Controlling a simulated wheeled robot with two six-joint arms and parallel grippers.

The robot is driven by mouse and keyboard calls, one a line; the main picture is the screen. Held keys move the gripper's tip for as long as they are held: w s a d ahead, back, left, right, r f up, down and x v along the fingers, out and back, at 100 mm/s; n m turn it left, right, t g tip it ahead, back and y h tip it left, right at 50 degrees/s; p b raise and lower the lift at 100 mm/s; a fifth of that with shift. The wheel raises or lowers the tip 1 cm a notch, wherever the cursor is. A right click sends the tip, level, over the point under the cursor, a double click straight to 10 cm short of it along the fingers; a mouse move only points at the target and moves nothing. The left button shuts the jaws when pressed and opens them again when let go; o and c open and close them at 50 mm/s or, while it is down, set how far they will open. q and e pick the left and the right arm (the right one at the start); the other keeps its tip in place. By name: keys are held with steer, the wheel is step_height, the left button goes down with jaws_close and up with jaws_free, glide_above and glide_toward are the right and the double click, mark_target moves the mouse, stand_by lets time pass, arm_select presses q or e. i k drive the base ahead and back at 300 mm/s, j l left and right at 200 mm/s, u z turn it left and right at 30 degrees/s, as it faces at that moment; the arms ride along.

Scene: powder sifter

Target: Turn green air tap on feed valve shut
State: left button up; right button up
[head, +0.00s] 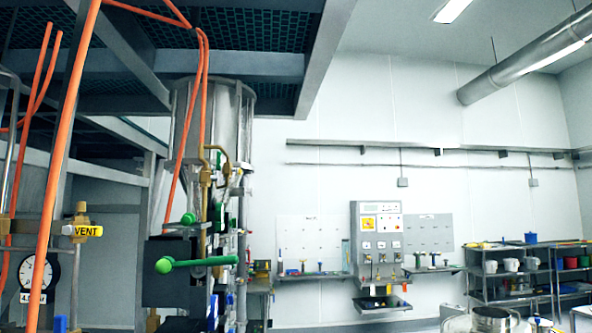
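A green lever (205,261) with a round green knob at its left end lies nearly level in front of a dark box, on the stack of valves and pipes below the steel hopper. A smaller green knob (188,219) is above it, and more green fittings show to its right. I cannot tell for sure which green part is the air tap on the feed valve. Neither of my grippers shows in the head view.
Orange hoses (62,140) hang down at the left, near a yellow VENT tag (83,230) and a round gauge (38,274). A steel hopper (215,125) hangs under the platform. A control panel (377,240) and shelves (510,268) stand farther back.

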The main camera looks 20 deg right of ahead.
mark_target(220, 154)
steer(key=z, duration=0.25)
steer(key=i+l+u, duration=0.25)
steer(key=l+u, duration=0.2)
steer(key=i+l+u, duration=0.1)
steer(key=l+u, duration=0.35)
steer(key=l, duration=0.25)
steer(key=l+u, duration=0.45)
steer(key=l, duration=0.2)
